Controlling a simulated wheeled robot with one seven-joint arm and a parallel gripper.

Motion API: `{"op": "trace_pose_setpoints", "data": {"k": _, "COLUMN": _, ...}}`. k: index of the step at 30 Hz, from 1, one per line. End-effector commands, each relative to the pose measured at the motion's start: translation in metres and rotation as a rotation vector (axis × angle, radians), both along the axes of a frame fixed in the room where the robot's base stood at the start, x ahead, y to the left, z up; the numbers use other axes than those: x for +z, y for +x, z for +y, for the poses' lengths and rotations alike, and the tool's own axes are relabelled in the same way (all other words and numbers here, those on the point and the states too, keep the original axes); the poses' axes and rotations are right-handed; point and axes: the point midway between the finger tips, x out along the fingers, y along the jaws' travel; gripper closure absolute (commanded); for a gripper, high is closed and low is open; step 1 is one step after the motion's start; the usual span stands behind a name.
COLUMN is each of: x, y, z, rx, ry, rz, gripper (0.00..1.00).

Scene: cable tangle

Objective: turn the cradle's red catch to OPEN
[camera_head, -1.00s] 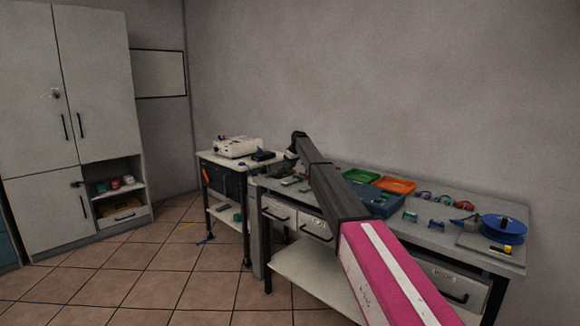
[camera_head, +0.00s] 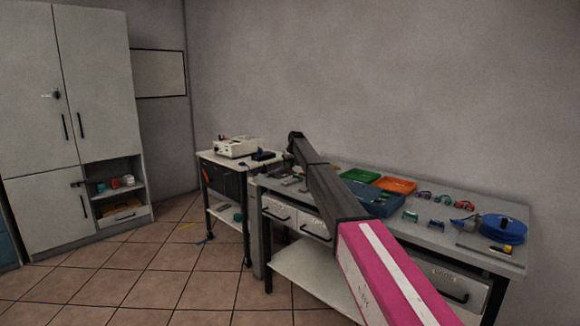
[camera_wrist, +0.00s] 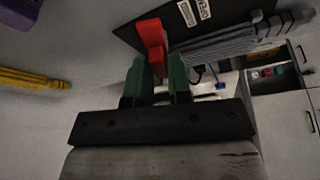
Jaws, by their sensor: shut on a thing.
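The red catch (camera_wrist: 152,34) stands at the top middle of the wrist view, against the dark plate of the cradle (camera_wrist: 238,18). White labels sit on the plate; one beside the catch seems to read OPEN, seen turned. My gripper (camera_wrist: 159,66) has green fingers, one on each side of the catch's lower end, and is shut on it. In the head view my gripper is at the far end of my arm, over the bench's left end, too small to make out. The catch cannot be made out there.
A grey ribbed cable end (camera_wrist: 215,48) lies right of the catch, and a yellow one (camera_wrist: 35,80) lies left. The bench (camera_head: 425,235) holds a green tray (camera_head: 360,175), an orange tray (camera_head: 396,185) and a blue reel (camera_head: 503,228). A side table (camera_head: 215,157) stands left.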

Motion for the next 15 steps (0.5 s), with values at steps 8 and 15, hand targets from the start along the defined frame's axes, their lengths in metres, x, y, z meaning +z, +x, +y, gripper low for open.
{"op": "trace_pose_setpoints", "data": {"k": 8, "x": 0.0005, "y": -0.0019, "z": 0.0027, "rx": -0.261, "ry": -0.002, "rz": -0.001, "gripper": 1.0}}
{"op": "trace_pose_setpoints", "data": {"k": 15, "x": 0.0005, "y": -0.0016, "z": 0.0039, "rx": -0.489, "ry": -0.002, "rz": -0.001, "gripper": 1.0}}
